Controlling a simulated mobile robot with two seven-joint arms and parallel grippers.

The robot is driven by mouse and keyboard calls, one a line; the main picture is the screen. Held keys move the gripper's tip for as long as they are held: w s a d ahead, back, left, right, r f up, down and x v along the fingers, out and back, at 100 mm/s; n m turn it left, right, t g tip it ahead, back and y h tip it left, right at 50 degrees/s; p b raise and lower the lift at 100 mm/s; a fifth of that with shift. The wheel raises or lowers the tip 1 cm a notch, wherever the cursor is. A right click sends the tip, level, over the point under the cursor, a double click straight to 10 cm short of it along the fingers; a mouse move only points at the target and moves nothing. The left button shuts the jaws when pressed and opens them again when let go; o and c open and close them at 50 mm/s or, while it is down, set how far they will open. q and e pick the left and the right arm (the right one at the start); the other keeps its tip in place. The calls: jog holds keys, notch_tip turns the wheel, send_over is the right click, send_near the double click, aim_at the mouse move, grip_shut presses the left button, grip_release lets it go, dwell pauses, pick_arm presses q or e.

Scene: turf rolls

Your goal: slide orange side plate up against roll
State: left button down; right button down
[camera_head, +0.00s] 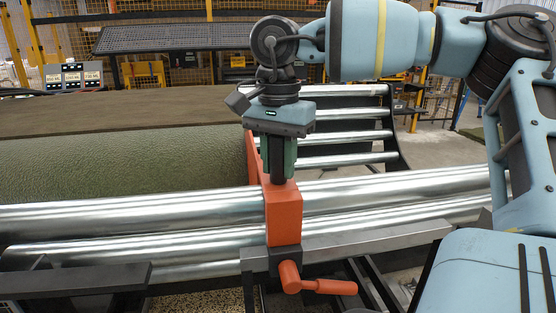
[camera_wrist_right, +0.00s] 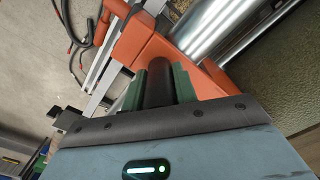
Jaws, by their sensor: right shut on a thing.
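The orange side plate (camera_head: 283,215) stands across the silver rollers on a rail. Its upright part is at the right end of the green turf roll (camera_head: 130,160). I cannot tell whether they touch or a small gap remains. My right gripper (camera_head: 278,165) points down from above, its green fingers shut on a dark upright post (camera_wrist_right: 158,85) on the side plate. The wrist view also shows the orange side plate (camera_wrist_right: 142,45) beyond the fingers and the turf roll (camera_wrist_right: 295,85) at the right. My left gripper is not in view.
An orange lever handle (camera_head: 325,287) hangs below the plate on the grey rail (camera_head: 370,241). Long silver rollers (camera_head: 400,185) run left and right. More bare rollers lie right of the plate. A control box (camera_head: 73,77) stands at the back left.

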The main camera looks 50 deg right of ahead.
jog(key=c, duration=1.1)
grip_release()
jog(key=shift+r, duration=3.95)
jog(key=shift+f, duration=0.1)
